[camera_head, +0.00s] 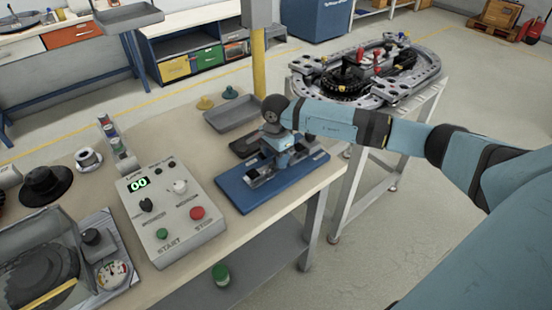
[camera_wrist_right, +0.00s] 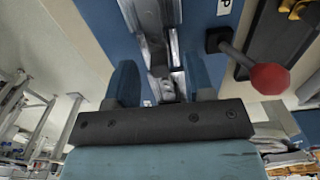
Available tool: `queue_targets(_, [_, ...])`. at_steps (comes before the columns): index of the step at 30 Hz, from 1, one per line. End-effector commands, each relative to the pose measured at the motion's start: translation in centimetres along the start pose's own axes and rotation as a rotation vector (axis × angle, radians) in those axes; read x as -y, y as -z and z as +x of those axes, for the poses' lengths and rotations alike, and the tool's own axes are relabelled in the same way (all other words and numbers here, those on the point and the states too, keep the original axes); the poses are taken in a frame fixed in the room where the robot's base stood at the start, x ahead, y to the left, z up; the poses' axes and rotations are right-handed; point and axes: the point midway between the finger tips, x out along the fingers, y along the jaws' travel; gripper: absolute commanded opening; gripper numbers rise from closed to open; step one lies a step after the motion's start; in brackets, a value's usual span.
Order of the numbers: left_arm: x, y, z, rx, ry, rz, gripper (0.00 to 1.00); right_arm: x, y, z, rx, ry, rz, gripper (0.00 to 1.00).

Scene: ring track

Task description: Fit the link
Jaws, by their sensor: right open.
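My right gripper (camera_head: 283,158) is over the blue fixture (camera_head: 236,193) on the workbench. In the right wrist view its two blue fingers (camera_wrist_right: 162,78) are apart, on either side of a grey metal channel on the blue fixture plate (camera_wrist_right: 205,28). Small grey metal pieces (camera_wrist_right: 167,88) show between the fingers; I cannot tell which is the link or whether the fingers touch it. A lever with a red knob (camera_wrist_right: 270,78) stands to the right of the fingers. The ring track (camera_head: 365,72) is on a separate table at the back right. My left gripper is out of view.
A control box (camera_head: 170,215) reading 00 stands left of the fixture. A grey tray (camera_head: 232,114) and small yellow and green pieces lie behind. A black tray (camera_head: 246,146) is beside the fixture. A yellow post (camera_head: 259,65) rises behind the bench. A floor gap separates the tables.

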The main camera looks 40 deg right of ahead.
Motion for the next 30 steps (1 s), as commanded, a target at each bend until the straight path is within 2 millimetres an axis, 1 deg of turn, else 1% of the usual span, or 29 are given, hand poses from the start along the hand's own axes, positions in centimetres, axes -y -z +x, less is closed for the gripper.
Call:
queue_targets(1, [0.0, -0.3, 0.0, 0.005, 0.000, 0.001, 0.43, 0.1, 0.1, -1.2, -0.002, 0.006, 0.001, 0.48])
queue_targets(9, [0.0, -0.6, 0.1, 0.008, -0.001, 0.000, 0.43, 0.1, 0.1, -7.7, -0.001, 0.006, 0.001, 0.48])
queue_targets(12, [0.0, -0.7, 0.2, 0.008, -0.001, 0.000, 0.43, 0.1, 0.1, -9.6, -0.001, 0.005, 0.001, 0.48])
queue_targets(15, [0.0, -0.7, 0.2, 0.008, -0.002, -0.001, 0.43, 0.0, 0.1, -11.0, -0.001, 0.003, 0.001, 0.48])
queue_targets(18, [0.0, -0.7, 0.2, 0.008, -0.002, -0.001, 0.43, 0.0, 0.1, -11.9, 0.000, 0.003, 0.001, 0.48])
queue_targets(21, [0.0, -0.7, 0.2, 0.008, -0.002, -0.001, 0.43, 0.0, 0.1, -12.4, -0.001, 0.000, 0.001, 0.48])
queue_targets(30, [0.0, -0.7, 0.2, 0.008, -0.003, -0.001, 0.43, 0.0, 0.0, -12.5, 0.000, 0.000, 0.001, 0.48])
